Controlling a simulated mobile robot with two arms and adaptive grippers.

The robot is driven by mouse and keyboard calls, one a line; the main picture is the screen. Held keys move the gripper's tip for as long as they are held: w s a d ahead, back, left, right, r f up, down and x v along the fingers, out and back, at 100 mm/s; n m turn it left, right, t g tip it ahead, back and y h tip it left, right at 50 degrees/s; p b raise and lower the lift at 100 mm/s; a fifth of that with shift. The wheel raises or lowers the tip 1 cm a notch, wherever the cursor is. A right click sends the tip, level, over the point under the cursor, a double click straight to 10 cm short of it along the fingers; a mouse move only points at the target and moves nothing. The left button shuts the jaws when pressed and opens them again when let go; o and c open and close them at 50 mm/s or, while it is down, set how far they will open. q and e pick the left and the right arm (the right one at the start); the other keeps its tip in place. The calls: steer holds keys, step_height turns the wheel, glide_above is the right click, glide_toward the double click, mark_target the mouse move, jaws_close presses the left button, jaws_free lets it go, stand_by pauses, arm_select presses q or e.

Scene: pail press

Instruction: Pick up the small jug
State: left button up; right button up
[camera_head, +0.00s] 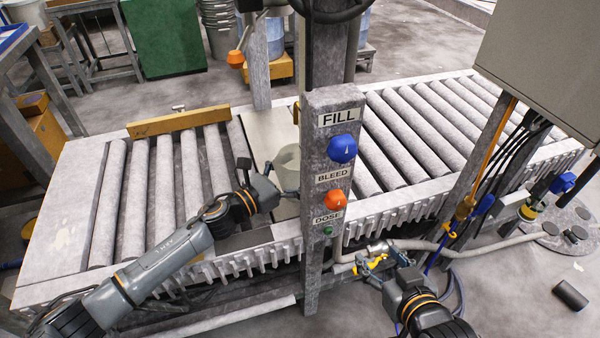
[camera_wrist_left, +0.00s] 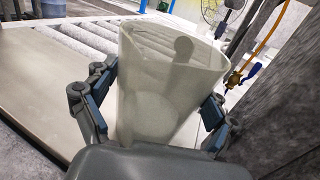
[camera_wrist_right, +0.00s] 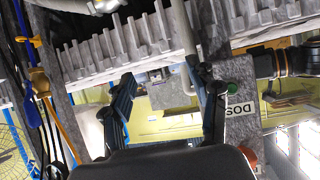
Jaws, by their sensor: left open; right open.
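The small jug (camera_head: 287,168) is a pale, translucent, open-topped vessel that widens towards its rim. It stands upright on the pale plate in the conveyor, partly hidden by the post in the head view. In the left wrist view the jug (camera_wrist_left: 165,90) fills the space between my left gripper's fingers. My left gripper (camera_head: 268,180) is open, with one finger on each side of the jug; I cannot tell whether the right-hand finger touches it. My right gripper (camera_head: 372,264) is open and empty, low in front of the conveyor, near a metal fitting.
The post with the FILL, BLEED and DOSE panel (camera_head: 333,185) rises just right of the jug, with a blue knob (camera_head: 342,149) and an orange knob (camera_head: 335,199). Roller conveyors (camera_head: 420,130) lie on both sides. A grey hose (camera_head: 450,248) runs beside my right gripper.

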arm_select(q)
steer(key=shift+c, duration=0.5)
steer(key=c, duration=0.9)
steer(key=shift+w+r, duration=0.1)
steer(key=shift+r, duration=0.05)
